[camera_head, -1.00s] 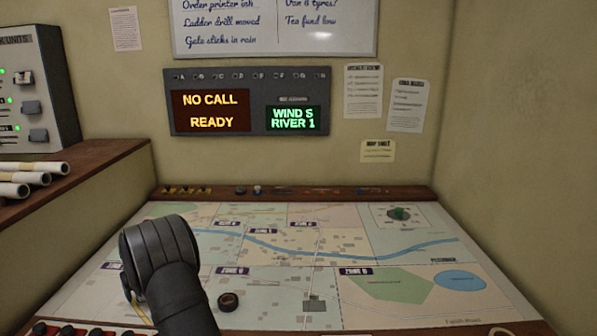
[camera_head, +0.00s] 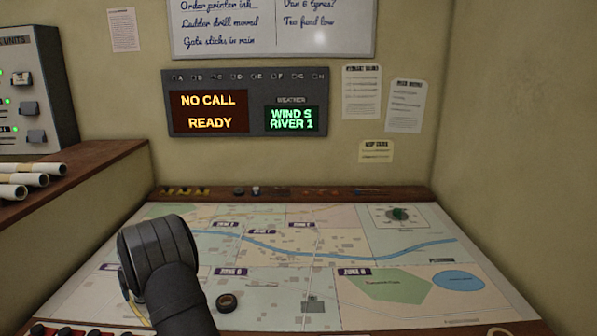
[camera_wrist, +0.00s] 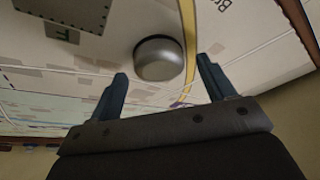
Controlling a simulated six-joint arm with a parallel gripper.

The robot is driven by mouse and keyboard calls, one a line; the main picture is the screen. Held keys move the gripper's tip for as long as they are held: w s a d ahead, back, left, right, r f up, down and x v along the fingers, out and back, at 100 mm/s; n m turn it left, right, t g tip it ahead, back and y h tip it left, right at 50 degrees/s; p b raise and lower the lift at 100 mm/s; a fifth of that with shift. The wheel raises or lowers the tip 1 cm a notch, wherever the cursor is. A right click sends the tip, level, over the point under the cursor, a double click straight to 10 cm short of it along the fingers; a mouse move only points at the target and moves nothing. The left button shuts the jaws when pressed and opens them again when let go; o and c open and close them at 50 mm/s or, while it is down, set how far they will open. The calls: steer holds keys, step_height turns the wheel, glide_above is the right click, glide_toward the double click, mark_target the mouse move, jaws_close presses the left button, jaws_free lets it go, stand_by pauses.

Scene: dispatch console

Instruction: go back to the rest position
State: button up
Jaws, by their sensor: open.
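My gripper (camera_wrist: 162,92) shows in the wrist view with its two dark fingers spread apart. It is open, with nothing held between them. A round silver-grey object (camera_wrist: 158,60) stands on the map beyond the fingers, and a yellow strip runs beside it. In the head view my dark arm comes up from the bottom left over the map table (camera_head: 400,318), and the fingers are hidden there. The wall display (camera_head: 248,102) reads NO CALL READY and WIND S RIVER 1.
A small dark round piece (camera_head: 227,302) lies on the map right of my arm. Rolled papers (camera_head: 35,172) lie on the left shelf beside a grey switch panel (camera_head: 30,90). Small items line the back ledge (camera_head: 300,193). The right side of the map is mostly clear.

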steer(key=v, duration=1.1)
steer(key=x, duration=1.2)
steer(key=shift+s+d+f, duration=0.15)
steer(key=r, duration=0.5)
steer(key=shift+d, duration=0.3)
steer(key=w+d+r, duration=0.2)
steer(key=d+r, duration=0.5)
steer(key=d, duration=0.4)
steer(key=w+d+m+h, duration=0.1)
steer(key=d+m, duration=0.2)
steer(key=d, duration=0.7)
steer(key=w+d+f+m+t+h, duration=0.1)
steer(key=w+d+m, duration=0.15)
steer(key=d, duration=0.75)
steer(key=d+m+h, duration=0.1)
steer(key=d+m, duration=0.3)
steer(key=d, duration=0.6)
steer(key=s+d+m+h, duration=0.1)
steer(key=s+d+m, duration=0.2)
steer(key=d, duration=0.6)
steer(key=s+d+m+g+h, duration=0.1)
steer(key=s+d+m, duration=0.2)
steer(key=d, duration=0.7)
steer(key=s+d+m+h, duration=0.1)
steer(key=s+d+m, duration=0.2)
steer(key=d, duration=0.7)
steer(key=shift+s+m+g+h, duration=0.3)
steer(key=shift+m+g+h, duration=0.1)
steer(key=shift+m, duration=0.55)
